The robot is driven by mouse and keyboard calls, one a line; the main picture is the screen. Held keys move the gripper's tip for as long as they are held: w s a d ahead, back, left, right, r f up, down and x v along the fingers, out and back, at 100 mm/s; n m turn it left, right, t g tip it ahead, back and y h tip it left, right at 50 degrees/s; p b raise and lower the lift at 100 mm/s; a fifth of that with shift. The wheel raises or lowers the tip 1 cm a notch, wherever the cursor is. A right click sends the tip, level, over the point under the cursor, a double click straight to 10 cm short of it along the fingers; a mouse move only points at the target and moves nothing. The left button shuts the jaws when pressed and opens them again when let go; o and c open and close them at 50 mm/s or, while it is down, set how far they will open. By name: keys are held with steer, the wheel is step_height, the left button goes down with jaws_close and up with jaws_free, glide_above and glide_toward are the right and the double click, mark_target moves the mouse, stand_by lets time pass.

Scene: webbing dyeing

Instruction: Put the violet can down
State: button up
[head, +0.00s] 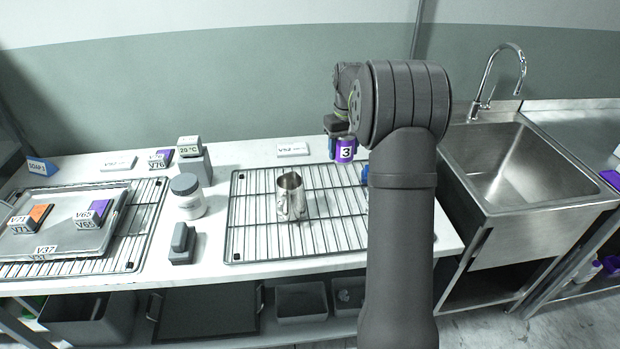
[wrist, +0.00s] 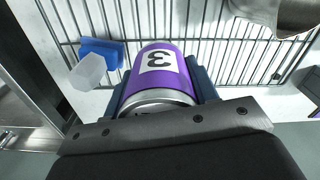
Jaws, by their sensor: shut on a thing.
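The violet can (head: 345,150) has a white label with a black 3. It also shows in the wrist view (wrist: 178,68), close to the camera, with its silver end toward me. My gripper (head: 333,145) is shut on it, with a blue finger on each side of the can in the wrist view (wrist: 163,88). In the head view the can is at the back right of the wire rack (head: 240,215). I cannot tell whether its base touches the rack. My arm hides the right end of the rack.
A steel pitcher (head: 290,197) stands on the rack, left of the can. A blue item with a whitish block (wrist: 88,70) lies beside the can in the wrist view. A white label plate (head: 293,149) is behind the rack. The sink (head: 505,165) is to the right.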

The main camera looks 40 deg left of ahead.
steer(key=shift+w+d, duration=0.3)
steer(key=shift+d, duration=0.4)
steer(key=shift+a+f, duration=0.15)
steer(key=shift+f, duration=0.05)
steer(key=s+a+f, duration=0.1)
steer(key=a+f, duration=0.1)
steer(key=a, duration=0.1)
steer(key=a+f, duration=0.2)
steer(key=a, duration=0.2)
steer(key=s+a+f, duration=0.1)
steer(key=a+f, duration=0.1)
steer(key=a, duration=0.1)
steer(key=shift+s+a+f, duration=0.25)
steer(key=shift+s+f, duration=0.05)
steer(key=shift+f, duration=1.95)
steer(key=shift+f, duration=0.15)
steer(key=o, duration=1.2)
step_height(320, 180, up, 12)
